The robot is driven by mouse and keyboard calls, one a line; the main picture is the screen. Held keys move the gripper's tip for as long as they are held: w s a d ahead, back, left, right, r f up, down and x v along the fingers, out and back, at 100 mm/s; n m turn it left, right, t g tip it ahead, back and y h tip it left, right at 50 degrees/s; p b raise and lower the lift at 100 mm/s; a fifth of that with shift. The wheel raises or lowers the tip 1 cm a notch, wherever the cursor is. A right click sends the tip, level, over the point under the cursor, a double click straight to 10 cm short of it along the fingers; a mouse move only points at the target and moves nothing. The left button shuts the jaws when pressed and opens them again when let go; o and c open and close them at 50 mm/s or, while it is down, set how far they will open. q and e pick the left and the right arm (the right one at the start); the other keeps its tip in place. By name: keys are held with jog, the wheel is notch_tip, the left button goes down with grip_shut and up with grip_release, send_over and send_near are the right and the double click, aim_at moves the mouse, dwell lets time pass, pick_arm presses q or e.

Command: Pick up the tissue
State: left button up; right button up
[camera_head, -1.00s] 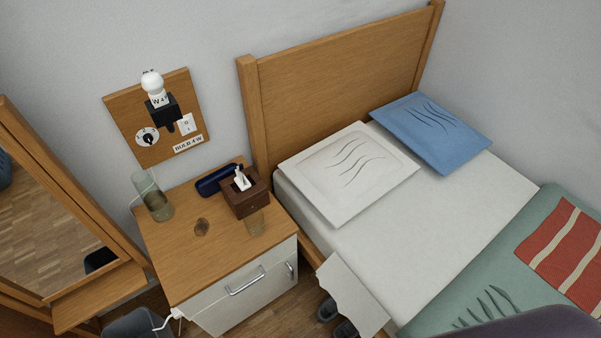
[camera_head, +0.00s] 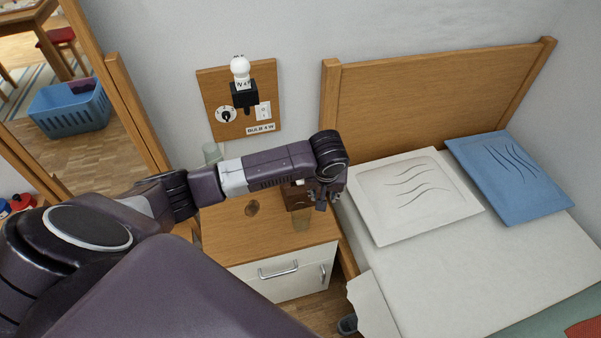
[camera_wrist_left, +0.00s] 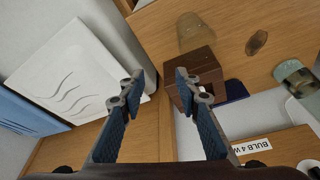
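The tissue is a white tuft in a dark brown box (camera_head: 297,199) on the wooden nightstand (camera_head: 235,235). In the head view my left arm mostly covers the box. In the left wrist view the box (camera_wrist_left: 205,60) lies beyond the right-hand finger, and a bit of white tissue (camera_wrist_left: 209,91) shows beside that fingertip. My left gripper (camera_head: 325,198) is above the box's right side, near the bed. In the left wrist view the left gripper (camera_wrist_left: 160,84) is open, with nothing between its fingers. I cannot tell whether it touches the tissue. My right gripper is not in view.
An amber glass (camera_wrist_left: 195,34) stands beside the box, and a clear greenish glass (camera_head: 212,153) stands near the wall. A dark blue case (camera_wrist_left: 237,91) lies behind the box. The bed with a white pillow (camera_head: 415,196) is at right. A bulb panel (camera_head: 216,92) hangs on the wall.

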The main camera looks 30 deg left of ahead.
pick_arm(q)
jog(key=w+a+r+n, duration=0.1)
jog(key=a, duration=0.2)
jog(key=w+a+r+n+y, duration=0.1)
jog(key=w+a+r+n, duration=0.1)
jog(key=a, duration=0.2)
jog(key=w+a+r+n, duration=0.1)
jog(key=w+a+r, duration=0.1)
jog(key=a, duration=0.1)
jog(key=shift+a+n+y, duration=0.3)
jog(key=shift+a+y, duration=0.05)
jog(key=shift+y, duration=0.05)
jog(key=x, duration=0.7)
jog(key=shift+s+d+f, duration=0.1)
jog(key=shift+d, duration=0.1)
jog(key=shift+c, duration=0.2)
grip_shut()
